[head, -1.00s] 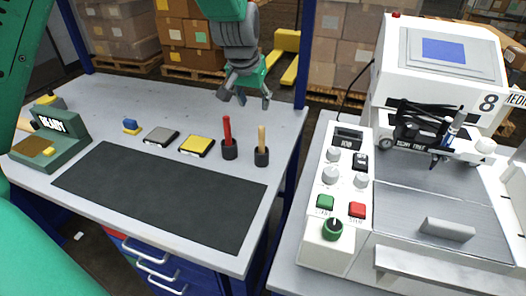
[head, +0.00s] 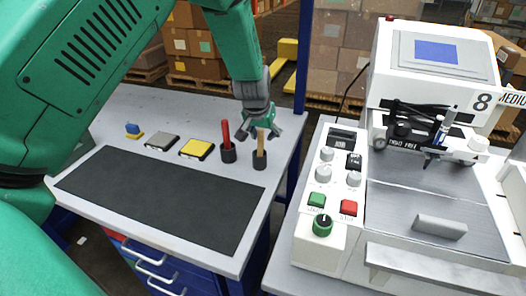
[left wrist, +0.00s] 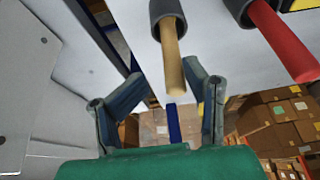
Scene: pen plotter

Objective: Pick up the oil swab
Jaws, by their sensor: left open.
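Two sticks stand upright in black cups at the right end of the table. One has a tan wooden handle (head: 260,145) and the other a red handle (head: 226,133); no label shows which is the oil swab. My left gripper (head: 261,129) is open and empty, close to the top of the tan handle. In the left wrist view, the tan handle (left wrist: 172,62) points into the gap between the open fingers (left wrist: 163,88), with no contact clear. The red handle (left wrist: 285,40) lies outside the fingers. My right gripper is not in view.
A yellow pad (head: 196,148), a grey pad (head: 162,140) and a small blue block (head: 133,129) lie left of the cups. A black mat (head: 165,195) covers the table front. The white plotter (head: 440,185) with its control panel stands to the right, across a gap.

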